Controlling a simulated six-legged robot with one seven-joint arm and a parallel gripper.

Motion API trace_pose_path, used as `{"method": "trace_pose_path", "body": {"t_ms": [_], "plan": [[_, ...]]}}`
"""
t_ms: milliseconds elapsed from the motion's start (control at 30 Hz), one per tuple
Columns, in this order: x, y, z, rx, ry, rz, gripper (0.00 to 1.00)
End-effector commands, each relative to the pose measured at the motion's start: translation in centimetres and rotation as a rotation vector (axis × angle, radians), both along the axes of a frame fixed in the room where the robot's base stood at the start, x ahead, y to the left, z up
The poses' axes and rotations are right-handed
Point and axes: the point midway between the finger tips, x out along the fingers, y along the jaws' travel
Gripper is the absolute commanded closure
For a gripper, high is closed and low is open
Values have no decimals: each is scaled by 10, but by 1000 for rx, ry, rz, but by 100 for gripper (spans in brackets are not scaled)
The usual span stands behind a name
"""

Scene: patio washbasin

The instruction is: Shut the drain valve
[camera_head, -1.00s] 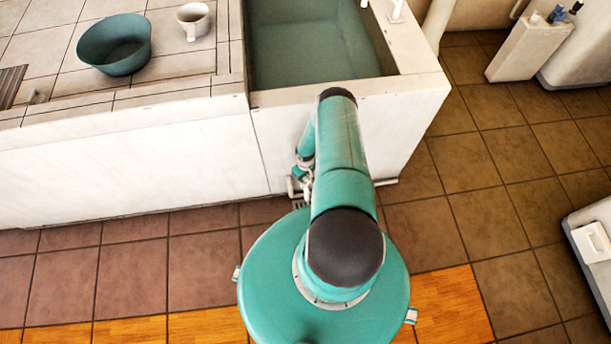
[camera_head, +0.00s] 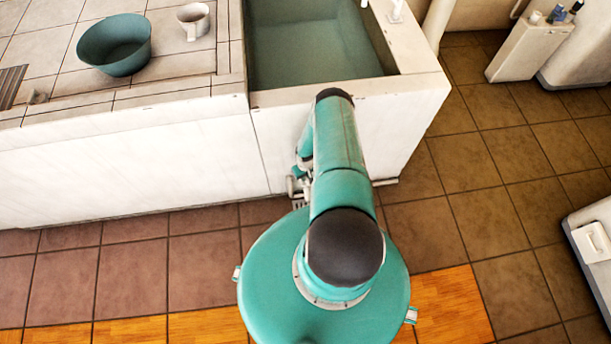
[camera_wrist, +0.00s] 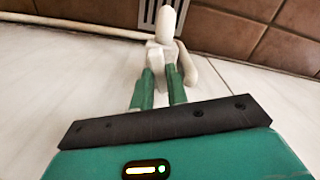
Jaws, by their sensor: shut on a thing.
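The drain valve (camera_wrist: 166,24) is a pale, off-white fitting low on the white basin front, seen in the wrist view. My gripper (camera_wrist: 160,74) has its two green fingers closed around a pale block-like part of it, which I take to be its handle. The fingertips hide the sides of that part. In the head view, a small grey part of the valve (camera_head: 292,187) shows at the foot of the basin, left of my arm. My arm hides most of the gripper there. I cannot tell the valve's open or shut position.
The basin (camera_head: 420,95) holds greenish water. A teal bowl (camera_head: 115,45) and a white mug (camera_head: 194,21) stand on the tiled counter to its left. A floor grate (camera_wrist: 150,10) lies beyond the valve.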

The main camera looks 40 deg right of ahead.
Motion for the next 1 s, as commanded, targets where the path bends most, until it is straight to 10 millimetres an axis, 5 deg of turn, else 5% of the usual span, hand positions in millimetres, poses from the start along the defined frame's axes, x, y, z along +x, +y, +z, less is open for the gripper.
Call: {"method": "trace_pose_path", "body": {"t_ms": [500, 1000], "plan": [[1, 0, 0, -1, -2, -329, 100], [1, 0, 0, 0, -3, -432, 100]]}}
